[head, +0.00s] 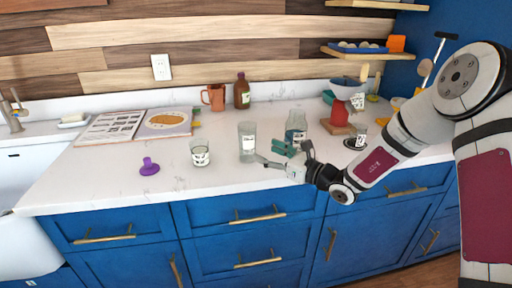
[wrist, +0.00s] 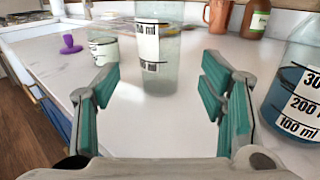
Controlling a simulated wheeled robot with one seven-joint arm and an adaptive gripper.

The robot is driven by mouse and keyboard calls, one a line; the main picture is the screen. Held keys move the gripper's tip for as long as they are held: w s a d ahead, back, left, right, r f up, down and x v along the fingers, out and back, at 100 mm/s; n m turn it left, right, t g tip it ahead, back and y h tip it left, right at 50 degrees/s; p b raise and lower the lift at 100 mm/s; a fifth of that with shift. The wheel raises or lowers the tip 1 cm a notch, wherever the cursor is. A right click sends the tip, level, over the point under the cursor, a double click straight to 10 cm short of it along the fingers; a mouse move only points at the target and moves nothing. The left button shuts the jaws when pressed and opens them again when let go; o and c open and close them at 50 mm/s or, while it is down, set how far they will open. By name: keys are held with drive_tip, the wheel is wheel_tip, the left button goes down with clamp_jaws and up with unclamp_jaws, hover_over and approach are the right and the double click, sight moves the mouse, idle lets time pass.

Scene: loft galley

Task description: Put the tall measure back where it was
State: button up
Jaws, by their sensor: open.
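The tall measure (head: 248,148) is a clear, straight-sided glass with a white printed label, standing upright on the white counter. In the wrist view the tall measure (wrist: 158,72) stands straight ahead, just beyond the fingertips and framed by them. My gripper (head: 267,155) is low over the counter, just right of the tall measure. In the wrist view my gripper (wrist: 160,80) is open with nothing between its teal-padded fingers. I cannot tell whether the fingertips touch the glass. No marked spot for the measure shows.
A short measure (head: 200,157) stands left of the tall one. A wide jug with blue liquid (wrist: 296,100) stands close by my right finger. A purple stopper (head: 149,168), open book (head: 165,124), copper mug (head: 215,98) and brown bottle (head: 242,92) stand around.

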drive_tip(key=shift+v, duration=1.7)
drive_tip(key=s+a+r+n+g, duration=0.4)
drive_tip(key=s+r+n+g, duration=0.3)
drive_tip(key=s+n, duration=0.3)
drive_tip(key=s+d+r+n+g+h, duration=0.15)
drive_tip(key=s+n, duration=0.25)
drive_tip(key=s, duration=0.4)
drive_tip(key=s+d+r+n+g+h, duration=0.1)
drive_tip(key=s+n+g+h, duration=0.15)
drive_tip(key=s, duration=0.55)
drive_tip(key=s+d+n+t+h, duration=0.3)
drive_tip(key=s+d+n+h, duration=0.5)
drive_tip(key=s+d, duration=0.8)
drive_tip(key=d+h, duration=0.2)
drive_tip(key=d, duration=0.1)
drive_tip(key=shift+d+r+n+h, duration=0.25)
drive_tip(key=shift+r+n+h, duration=0.1)
drive_tip(key=shift+h, duration=0.05)
drive_tip(key=shift+s+r, duration=0.1)
